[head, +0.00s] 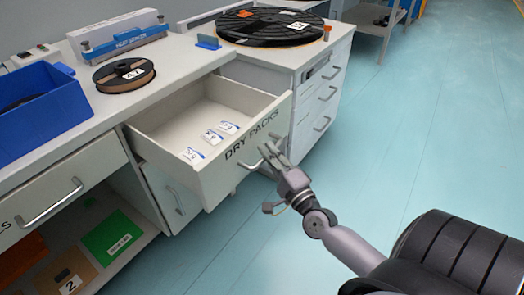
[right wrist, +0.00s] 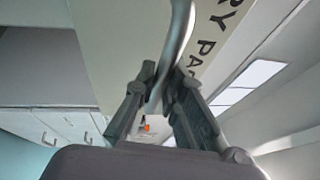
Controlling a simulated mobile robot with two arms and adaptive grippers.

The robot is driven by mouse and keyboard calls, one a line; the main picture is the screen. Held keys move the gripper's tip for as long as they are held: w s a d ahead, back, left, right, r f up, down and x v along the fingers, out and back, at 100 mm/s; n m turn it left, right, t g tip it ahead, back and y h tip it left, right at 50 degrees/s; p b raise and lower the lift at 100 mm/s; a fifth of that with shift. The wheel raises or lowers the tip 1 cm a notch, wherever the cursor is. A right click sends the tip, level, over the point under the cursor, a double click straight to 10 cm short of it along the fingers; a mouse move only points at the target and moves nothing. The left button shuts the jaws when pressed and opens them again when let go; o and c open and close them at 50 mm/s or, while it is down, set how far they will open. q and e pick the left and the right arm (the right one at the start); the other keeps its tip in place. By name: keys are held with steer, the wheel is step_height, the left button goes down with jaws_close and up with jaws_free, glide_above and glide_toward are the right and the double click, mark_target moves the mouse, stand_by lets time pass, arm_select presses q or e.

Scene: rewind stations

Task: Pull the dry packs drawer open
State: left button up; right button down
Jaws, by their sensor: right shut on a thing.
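The drawer (head: 222,176) marked "DRY PACKS" stands pulled out from the counter, with its inside in view. Several small white and blue packs (head: 211,137) lie on its floor. My right gripper (head: 268,153) is at the drawer's front and shut on its handle. In the right wrist view the curved metal handle (right wrist: 178,45) runs down between the two fingers (right wrist: 160,90), beside the lettering on the drawer front. My left gripper is not in view.
The counter holds a blue bin (head: 38,118), a spool (head: 124,74) marked "A7", a heat sealer (head: 122,38) and a large black reel (head: 270,26). Another drawer handle (head: 50,203) is at left. The teal floor (head: 410,130) to the right is clear.

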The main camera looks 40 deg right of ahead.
steer(key=shift+s+d, duration=0.15)
steer(key=shift+s, duration=0.3)
steer(key=c, duration=1.7)
jaws_free()
steer(key=shift+o, duration=0.2)
steer(key=v, duration=1.2)
